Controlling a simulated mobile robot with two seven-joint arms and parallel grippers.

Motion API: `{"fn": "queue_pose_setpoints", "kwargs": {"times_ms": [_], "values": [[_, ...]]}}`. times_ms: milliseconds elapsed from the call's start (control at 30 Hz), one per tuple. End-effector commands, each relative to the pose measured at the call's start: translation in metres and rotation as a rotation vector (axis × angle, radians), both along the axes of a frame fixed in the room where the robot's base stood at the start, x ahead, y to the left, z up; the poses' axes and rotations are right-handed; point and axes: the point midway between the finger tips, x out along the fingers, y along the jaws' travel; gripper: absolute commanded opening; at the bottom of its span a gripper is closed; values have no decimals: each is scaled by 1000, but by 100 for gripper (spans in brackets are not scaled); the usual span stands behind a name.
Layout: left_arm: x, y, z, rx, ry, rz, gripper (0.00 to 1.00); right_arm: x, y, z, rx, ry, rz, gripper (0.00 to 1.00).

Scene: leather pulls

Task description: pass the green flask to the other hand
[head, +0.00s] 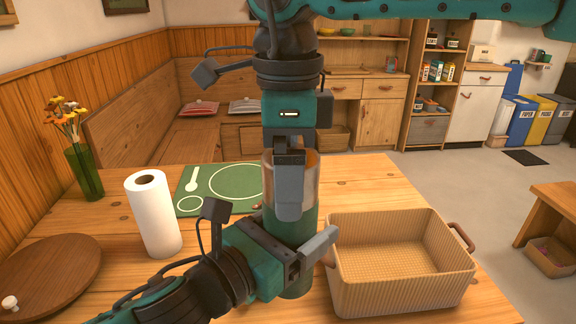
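The green flask (296,292) is upright in the middle of the head view, with a dark green lower body and a tan-copper upper part. My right gripper (291,185) comes down from above and is shut on its upper part. Its near finger lies across the front; the far finger is hidden behind the flask. My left gripper (298,232) comes in from lower left around the flask's lower body and looks open. Its near finger passes the flask's right front side; the other finger is mostly hidden. I cannot tell whether the flask's base touches the table.
A tan ribbed basket (400,293) stands just right of the flask. A paper towel roll (154,215), a round wooden board (50,272), a green placemat (190,205) and a vase with flowers (85,172) are on the wooden table (355,178) to the left.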

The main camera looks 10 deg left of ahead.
Motion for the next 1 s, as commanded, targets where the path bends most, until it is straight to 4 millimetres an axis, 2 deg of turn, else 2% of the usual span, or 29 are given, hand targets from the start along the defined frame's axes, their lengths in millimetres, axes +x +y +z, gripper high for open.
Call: {"fn": "queue_pose_setpoints", "kwargs": {"times_ms": [67,800,833,1000], "values": [[0,0,2,-3,-5,-1,30,0,0,0,0,0,0,87],[-1,-1,2,-2,-6,-3,30,1,0,1,1,-2,-1,16],[-1,-1,3,-2,-6,-4,81,1,0,2,3,-5,-1,16],[-1,0,2,-2,-4,-2,98,1,0,2,3,-4,-1,16]]}}
